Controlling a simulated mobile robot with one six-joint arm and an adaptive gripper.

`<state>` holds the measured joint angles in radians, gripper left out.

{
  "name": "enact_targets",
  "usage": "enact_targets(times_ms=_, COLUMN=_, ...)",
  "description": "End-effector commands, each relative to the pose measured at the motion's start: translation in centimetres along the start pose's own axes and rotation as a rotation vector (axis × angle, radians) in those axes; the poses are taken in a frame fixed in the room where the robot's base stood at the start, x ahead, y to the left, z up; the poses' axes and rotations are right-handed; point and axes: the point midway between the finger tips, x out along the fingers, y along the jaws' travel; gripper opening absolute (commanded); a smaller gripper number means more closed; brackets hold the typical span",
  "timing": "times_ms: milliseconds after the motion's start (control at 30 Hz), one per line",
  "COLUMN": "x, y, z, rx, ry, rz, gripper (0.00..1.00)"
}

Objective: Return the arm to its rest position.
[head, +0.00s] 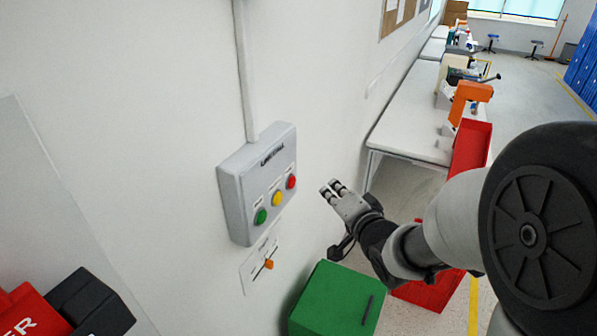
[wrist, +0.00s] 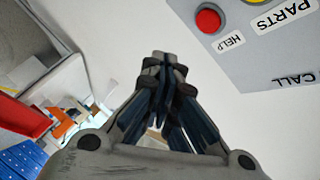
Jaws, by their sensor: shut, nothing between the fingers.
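My gripper (head: 334,188) is in front of the white wall, to the right of a grey control box and apart from it. Its fingers are shut and empty. In the wrist view my gripper (wrist: 162,62) shows with its fingertips together. The control box (head: 236,200) carries a green button (head: 260,216), a yellow button (head: 277,199) and a red button (head: 291,182). In the wrist view the red button (wrist: 208,19) is labelled HELP. Below the box is a small plate (head: 252,272) with an orange knob (head: 269,264).
A green box (head: 335,300) stands below my gripper. A red bin (head: 470,147) and a white workbench (head: 412,124) with an orange tool (head: 468,96) are behind to the right. Red and black containers (head: 90,303) are at lower left.

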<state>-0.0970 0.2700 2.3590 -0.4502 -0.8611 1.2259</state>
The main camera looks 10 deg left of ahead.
Motion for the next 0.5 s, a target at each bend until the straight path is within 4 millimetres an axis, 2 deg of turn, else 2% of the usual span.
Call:
enact_targets(times_ms=133, x=-2.0, y=0.3, z=-1.9, rx=-0.095, ry=0.024, rz=0.097, gripper=0.00)
enact_targets(times_ms=233, x=-5.2, y=1.1, z=-3.7, rx=-0.213, ry=0.030, rz=0.238, gripper=0.00)
enact_targets(times_ms=367, x=-11.4, y=2.7, z=-4.9, rx=-0.359, ry=-0.022, rz=0.450, gripper=0.00)
enact_targets(times_ms=500, x=-19.1, y=4.1, z=-3.8, rx=-0.471, ry=-0.157, rz=0.633, gripper=0.00)
